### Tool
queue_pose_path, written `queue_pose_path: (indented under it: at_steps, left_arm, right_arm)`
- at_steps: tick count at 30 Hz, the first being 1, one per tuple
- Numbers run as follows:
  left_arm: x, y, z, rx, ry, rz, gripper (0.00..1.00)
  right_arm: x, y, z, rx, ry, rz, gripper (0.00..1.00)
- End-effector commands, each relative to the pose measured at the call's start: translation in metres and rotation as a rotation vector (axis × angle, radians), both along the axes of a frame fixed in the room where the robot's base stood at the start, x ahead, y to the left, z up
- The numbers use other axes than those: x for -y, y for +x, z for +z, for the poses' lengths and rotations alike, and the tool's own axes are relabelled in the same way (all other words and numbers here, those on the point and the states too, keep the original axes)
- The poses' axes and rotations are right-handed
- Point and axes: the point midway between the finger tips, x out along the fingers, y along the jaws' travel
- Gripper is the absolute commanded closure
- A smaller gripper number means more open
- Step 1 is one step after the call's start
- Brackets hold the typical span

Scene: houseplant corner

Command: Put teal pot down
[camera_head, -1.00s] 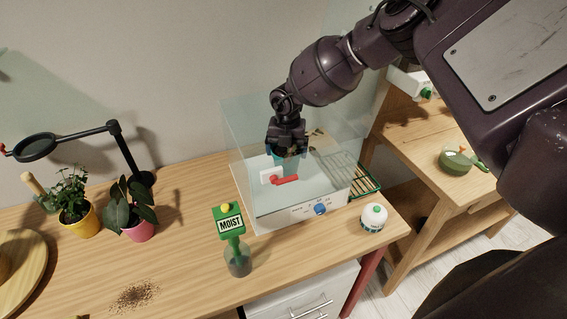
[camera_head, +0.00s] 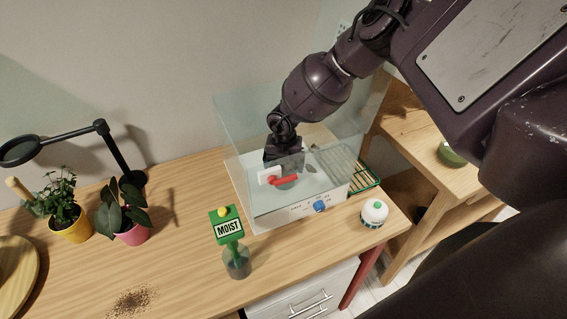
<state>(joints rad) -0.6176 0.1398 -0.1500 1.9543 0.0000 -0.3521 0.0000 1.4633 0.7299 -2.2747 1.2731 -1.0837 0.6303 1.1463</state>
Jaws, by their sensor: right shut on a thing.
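My right gripper (camera_head: 284,158) is inside the clear-walled box (camera_head: 240,165) on the wooden table, reaching down from above. I cannot tell whether the pot touches the box floor. My left gripper is not in view.
Potted plants, a magnifier lamp (camera_head: 105,140) and spilled soil (camera_head: 135,300) are left.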

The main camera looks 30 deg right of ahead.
Motion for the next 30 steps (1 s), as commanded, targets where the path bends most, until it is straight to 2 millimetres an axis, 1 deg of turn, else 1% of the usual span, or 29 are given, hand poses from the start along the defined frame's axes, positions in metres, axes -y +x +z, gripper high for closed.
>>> queue_pose_path:
  at_steps: [1, 2, 3, 10, 14, 17, 24, 30]
  left_arm:
    - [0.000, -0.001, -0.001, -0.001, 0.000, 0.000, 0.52]
    - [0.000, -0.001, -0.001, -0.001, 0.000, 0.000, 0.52]
    - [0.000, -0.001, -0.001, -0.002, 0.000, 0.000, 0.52]
    - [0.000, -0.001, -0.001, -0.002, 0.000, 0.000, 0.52]
    - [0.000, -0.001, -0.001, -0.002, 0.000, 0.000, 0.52]
    - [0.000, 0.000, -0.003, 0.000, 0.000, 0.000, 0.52]
    - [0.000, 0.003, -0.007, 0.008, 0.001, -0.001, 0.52]
    - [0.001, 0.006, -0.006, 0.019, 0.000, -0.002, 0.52]
  right_arm:
    - [0.000, 0.000, -0.001, 0.001, 0.000, 0.000, 0.46]
    - [0.000, 0.000, -0.002, 0.000, 0.000, 0.000, 0.06]
    - [0.000, 0.000, -0.001, 0.000, 0.000, 0.000, 0.00]
    - [0.000, 0.000, 0.000, 0.000, 0.000, 0.000, 0.00]
    - [0.000, 0.001, 0.007, 0.001, 0.000, 0.001, 0.00]
    - [0.000, 0.001, 0.020, 0.003, 0.001, 0.000, 0.00]
    - [0.000, 0.001, 0.066, 0.004, 0.001, 0.000, 0.00]
    - [0.000, 0.000, 0.099, 0.003, 0.001, -0.001, 0.00]
